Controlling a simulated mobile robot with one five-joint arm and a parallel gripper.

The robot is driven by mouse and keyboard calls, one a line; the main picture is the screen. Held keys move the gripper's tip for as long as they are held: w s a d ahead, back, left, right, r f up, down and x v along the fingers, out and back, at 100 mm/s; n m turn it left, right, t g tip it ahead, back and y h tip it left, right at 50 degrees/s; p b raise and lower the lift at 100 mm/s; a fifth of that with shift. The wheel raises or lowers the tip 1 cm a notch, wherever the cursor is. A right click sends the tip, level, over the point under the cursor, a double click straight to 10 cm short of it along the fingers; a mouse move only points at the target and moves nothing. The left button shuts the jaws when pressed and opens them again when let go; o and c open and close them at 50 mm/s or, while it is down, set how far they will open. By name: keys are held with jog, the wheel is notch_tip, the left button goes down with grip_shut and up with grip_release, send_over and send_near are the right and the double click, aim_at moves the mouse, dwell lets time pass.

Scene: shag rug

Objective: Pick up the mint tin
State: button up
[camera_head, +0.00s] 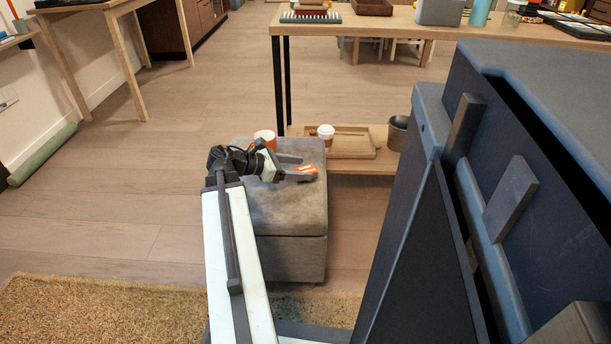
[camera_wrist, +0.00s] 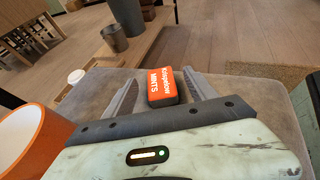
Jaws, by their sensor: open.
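The mint tin (camera_wrist: 162,86) is a small red-orange box with dark sides and white lettering. It lies on the grey ottoman (camera_wrist: 265,103). In the wrist view it sits between the two grey fingers of my gripper (camera_wrist: 160,77), which are open with a gap on each side of it. In the head view my gripper (camera_head: 296,167) is over the top of the ottoman (camera_head: 290,215), with the orange top of the tin (camera_head: 305,169) at its fingers. I cannot tell how high the fingers are above the ottoman.
An orange cup (camera_wrist: 32,142) stands close at the left of the wrist view, and behind my gripper in the head view (camera_head: 265,136). A white lidded cup (camera_head: 326,131), a wooden tray (camera_head: 352,153) and a dark pot (camera_head: 397,132) are on a low shelf beyond the ottoman.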

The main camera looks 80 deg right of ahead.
aim_at(306, 169)
jog(key=x, duration=0.2)
jog(key=shift+s+d+f, duration=0.1)
jog(key=shift+s+f, duration=0.1)
jog(key=shift+f, duration=0.05)
jog(key=shift+r, duration=0.1)
grip_shut()
jog(key=shift+r, duration=0.1)
notch_tip(306, 169, up, 10)
jog(key=p, duration=1)
jog(key=shift+r, duration=0.15)
